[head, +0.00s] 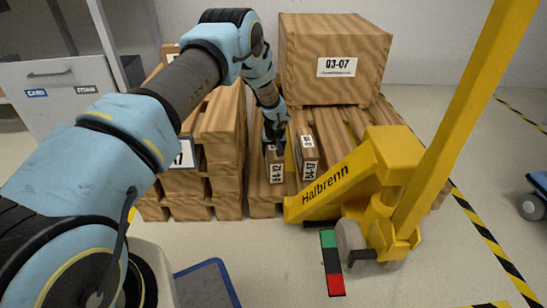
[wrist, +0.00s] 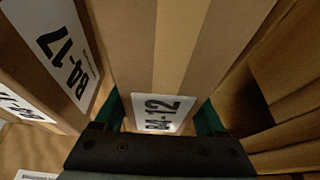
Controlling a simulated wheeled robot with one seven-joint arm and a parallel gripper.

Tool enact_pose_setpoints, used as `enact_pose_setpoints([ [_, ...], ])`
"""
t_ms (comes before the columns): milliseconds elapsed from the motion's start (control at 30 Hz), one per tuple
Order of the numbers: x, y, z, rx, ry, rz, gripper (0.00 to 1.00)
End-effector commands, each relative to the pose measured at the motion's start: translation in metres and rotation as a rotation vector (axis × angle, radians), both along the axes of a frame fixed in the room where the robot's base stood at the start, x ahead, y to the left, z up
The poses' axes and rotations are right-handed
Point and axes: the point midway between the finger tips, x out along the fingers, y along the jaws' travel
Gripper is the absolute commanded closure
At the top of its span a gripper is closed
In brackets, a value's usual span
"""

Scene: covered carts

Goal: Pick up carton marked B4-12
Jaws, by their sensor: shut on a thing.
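The carton marked B4-12 (head: 274,166) is a small brown box with a white label, standing on the pallet in the head view. In the wrist view its label (wrist: 160,112) faces me between my jaws. My gripper (head: 275,143) reaches down over it from above and is shut on it, with a green-edged finger on each side in the wrist view (wrist: 163,117). I cannot tell whether the carton is clear of the pallet.
A similar carton marked B4-17 (head: 307,155) stands close on the right. A large box marked Q3-07 (head: 335,60) is behind. Stacked wooden pallets (head: 225,140) rise on the left. A yellow Halbrenn machine (head: 395,155) blocks the right front.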

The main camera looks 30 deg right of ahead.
Motion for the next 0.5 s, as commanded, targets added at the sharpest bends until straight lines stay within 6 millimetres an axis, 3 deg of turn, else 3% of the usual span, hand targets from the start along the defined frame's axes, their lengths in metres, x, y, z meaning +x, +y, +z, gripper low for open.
enact_pose_setpoints([
  [167, -0.0001, 0.0000, 0.0000, 0.000, 0.000, 0.000, 1.00],
  [500, 0.0007, -0.0008, 0.0016, -0.002, -0.002, 0.000, 1.00],
])
